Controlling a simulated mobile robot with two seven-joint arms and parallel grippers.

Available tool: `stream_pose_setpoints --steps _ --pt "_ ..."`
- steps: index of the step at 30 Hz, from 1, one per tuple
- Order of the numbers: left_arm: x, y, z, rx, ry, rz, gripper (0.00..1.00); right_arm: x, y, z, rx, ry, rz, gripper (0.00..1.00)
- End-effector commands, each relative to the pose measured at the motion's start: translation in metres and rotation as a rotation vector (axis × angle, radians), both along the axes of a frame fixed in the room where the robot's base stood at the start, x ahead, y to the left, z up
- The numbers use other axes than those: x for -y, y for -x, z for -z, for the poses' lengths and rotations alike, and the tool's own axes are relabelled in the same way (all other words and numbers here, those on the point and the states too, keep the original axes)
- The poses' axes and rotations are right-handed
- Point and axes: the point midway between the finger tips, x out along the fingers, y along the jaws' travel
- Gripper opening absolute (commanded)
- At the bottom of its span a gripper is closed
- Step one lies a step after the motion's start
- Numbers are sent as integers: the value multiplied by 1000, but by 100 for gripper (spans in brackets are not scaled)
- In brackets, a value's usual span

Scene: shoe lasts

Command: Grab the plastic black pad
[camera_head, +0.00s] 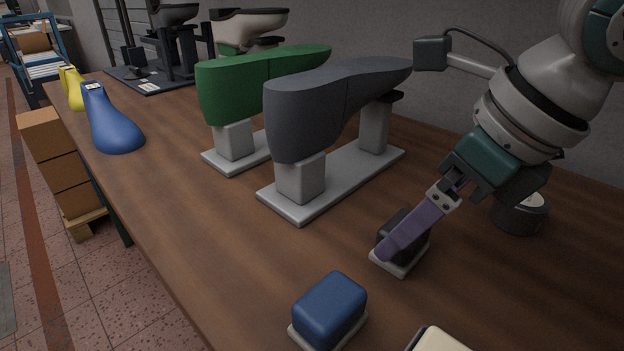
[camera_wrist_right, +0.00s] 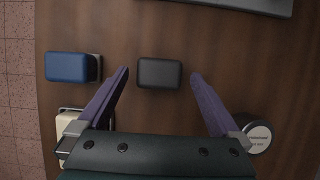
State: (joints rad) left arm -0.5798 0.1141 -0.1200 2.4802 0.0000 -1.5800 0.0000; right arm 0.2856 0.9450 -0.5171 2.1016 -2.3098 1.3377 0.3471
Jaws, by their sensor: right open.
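The black pad (camera_head: 417,244) is a small dark rounded block on a light base on the wooden table, in front of the grey shoe last. A purple finger of my right gripper (camera_head: 384,250) partly covers it in the head view. In the right wrist view the black pad (camera_wrist_right: 160,73) lies between the tips of my open right gripper (camera_wrist_right: 160,76), with a gap to each finger. The fingers point at it and hold nothing. My left gripper is not in view.
A blue pad (camera_head: 330,308) lies nearby, with a cream pad (camera_head: 440,341) at the bottom edge. A dark round container (camera_head: 519,214) stands right of the gripper. Grey (camera_head: 330,105) and green (camera_head: 235,90) lasts on stands rise behind. The table's left edge is open.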

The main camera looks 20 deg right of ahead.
Motion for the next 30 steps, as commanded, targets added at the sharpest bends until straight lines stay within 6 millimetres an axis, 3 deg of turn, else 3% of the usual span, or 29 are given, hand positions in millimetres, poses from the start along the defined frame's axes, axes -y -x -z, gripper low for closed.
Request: stream_pose_setpoints --steps 6,14,30 --pt "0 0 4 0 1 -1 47 -4 -9 27 -2 1 -1 100" --pt "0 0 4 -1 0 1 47 -5 -10 28 0 2 -3 99" --pt "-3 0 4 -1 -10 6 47 -5 -10 27 -1 1 -2 38"
